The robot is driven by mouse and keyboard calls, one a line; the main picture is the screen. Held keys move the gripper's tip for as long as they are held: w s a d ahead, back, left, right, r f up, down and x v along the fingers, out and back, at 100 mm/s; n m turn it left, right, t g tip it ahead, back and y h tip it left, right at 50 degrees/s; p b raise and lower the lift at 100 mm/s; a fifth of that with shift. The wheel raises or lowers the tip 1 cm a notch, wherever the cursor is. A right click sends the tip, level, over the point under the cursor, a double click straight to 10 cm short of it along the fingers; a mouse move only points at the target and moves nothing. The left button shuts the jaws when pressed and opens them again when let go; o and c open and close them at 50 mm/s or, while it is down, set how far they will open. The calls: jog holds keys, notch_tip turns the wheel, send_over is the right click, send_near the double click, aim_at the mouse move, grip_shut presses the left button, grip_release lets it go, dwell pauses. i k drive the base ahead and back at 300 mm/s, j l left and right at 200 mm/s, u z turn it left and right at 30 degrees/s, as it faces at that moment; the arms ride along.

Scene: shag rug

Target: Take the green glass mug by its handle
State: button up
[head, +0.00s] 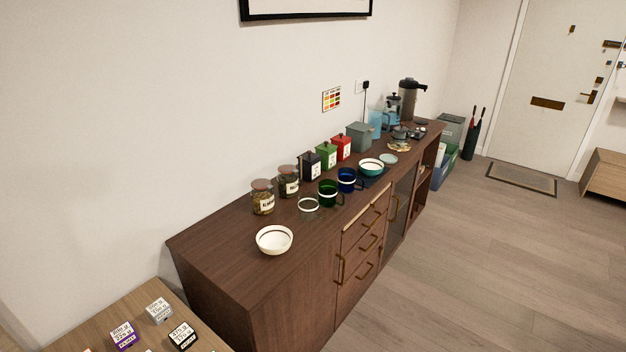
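The green glass mug (328,193) stands upright on the dark wood sideboard (220,251), near its front edge. It is dark green with a pale band, and its handle (341,200) appears on the right side, towards the blue mug. A dark blue glass mug (347,180) with a similar band stands just right of and behind it. A clear glass piece with a pale band (308,205) stands close on its left. My gripper is not in view.
Jars (263,198) and a green canister (326,156) line the wall behind. The floor (440,265) before the sideboard is clear. A small table with labelled boxes (123,336) is at lower left.

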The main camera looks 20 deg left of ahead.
aim_at(327, 190)
jog(key=i+l+u, duration=0.15)
jog(key=i+u, duration=0.25)
jog(key=i+l+u, duration=0.15)
jog(key=u, duration=0.25)
jog(key=i+l+u, duration=0.2)
jog(key=l+u, duration=0.2)
jog(key=i+l+u, duration=0.15)
jog(key=l+u, duration=0.25)
jog(key=i+l+u, duration=0.1)
jog(key=l+u, duration=0.3)
jog(key=i+l+u, duration=0.1)
jog(key=l+u, duration=0.4)
jog(key=l, duration=0.15)
jog(key=l+u, duration=0.5)
jog(key=l, duration=0.15)
jog(key=k+l+u, duration=0.1)
jog(key=l+u, duration=0.35)
jog(key=l, duration=0.2)
